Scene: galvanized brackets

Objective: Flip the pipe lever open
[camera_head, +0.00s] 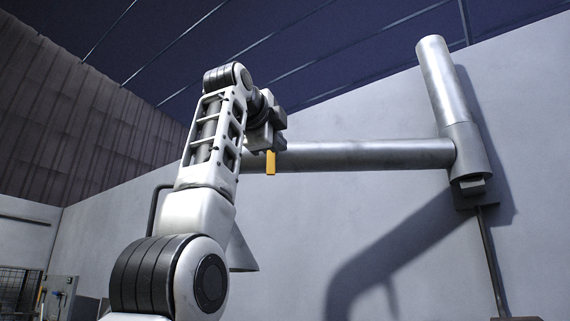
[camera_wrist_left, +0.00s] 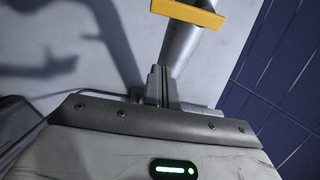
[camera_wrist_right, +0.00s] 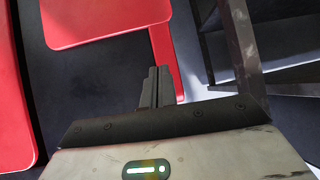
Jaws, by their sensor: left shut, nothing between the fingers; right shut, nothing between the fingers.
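The yellow lever (camera_head: 271,162) hangs down at the pipe, just below my left gripper (camera_head: 266,136) in the head view. The grey pipe (camera_head: 360,154) runs horizontally to the right from behind my left arm. In the left wrist view the yellow lever (camera_wrist_left: 190,12) crosses the pipe (camera_wrist_left: 180,45) at the top, beyond the fingertips. My left gripper (camera_wrist_left: 160,75) is shut and empty; a gap shows between it and the lever there. Contact cannot be told in the head view. My right gripper (camera_wrist_right: 157,75) is shut and empty, seen only in its wrist view.
A thick upright cylinder (camera_head: 440,85) joins the pipe's right end, with a thin post (camera_head: 491,255) below it. A pale wall (camera_head: 350,220) stands behind. Red panels (camera_wrist_right: 105,18) and a dark metal frame (camera_wrist_right: 240,45) are near my right gripper.

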